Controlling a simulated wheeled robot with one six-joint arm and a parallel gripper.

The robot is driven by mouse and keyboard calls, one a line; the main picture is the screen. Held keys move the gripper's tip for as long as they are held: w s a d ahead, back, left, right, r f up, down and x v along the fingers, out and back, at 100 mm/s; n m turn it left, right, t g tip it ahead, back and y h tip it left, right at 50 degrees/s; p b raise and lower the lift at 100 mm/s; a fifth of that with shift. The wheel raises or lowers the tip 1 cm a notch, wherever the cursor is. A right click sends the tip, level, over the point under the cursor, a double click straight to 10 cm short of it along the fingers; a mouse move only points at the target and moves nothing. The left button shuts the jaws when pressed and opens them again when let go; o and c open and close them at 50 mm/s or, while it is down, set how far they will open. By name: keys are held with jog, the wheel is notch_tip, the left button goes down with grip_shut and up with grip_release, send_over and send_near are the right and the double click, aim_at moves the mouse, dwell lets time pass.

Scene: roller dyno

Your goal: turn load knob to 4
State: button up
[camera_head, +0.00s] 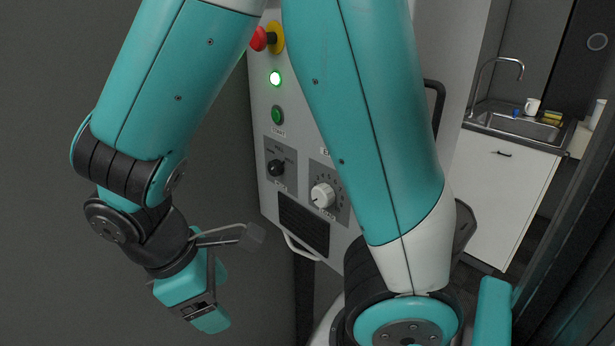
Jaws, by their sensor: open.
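A white round knob (322,194) sits on a grey plate with marks around it, on the front of a light grey control panel (262,100). I take it as the load knob, but its lettering is too small to read and my arm partly covers its plate. A dark line on the knob seems to point to the lower left; the number is unreadable. A black knob (275,167) sits on a smaller plate to its left. My gripper (238,262) is open and empty, below and left of both knobs, apart from the panel.
A dark vent (303,224) and a light handle (300,248) lie below. A sink cabinet (505,190) stands at right. The left side is clear.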

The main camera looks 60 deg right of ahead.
jog(key=w+d+n+g+h+p, duration=0.2)
jog(key=d+n+h+p, duration=0.1)
jog(key=d+h, duration=0.15)
jog(key=n+h+p, duration=0.4)
jog(key=h+p, duration=0.6)
send_near(317, 197)
jog(key=x, duration=0.8)
jog(key=shift+s+d+r, duration=0.1)
jog(key=shift+s+d, duration=0.05)
jog(key=shift+d, duration=0.2)
jog(key=shift+s+d, duration=0.1)
jog(key=shift+d, duration=0.35)
jog(key=c, duration=0.9)
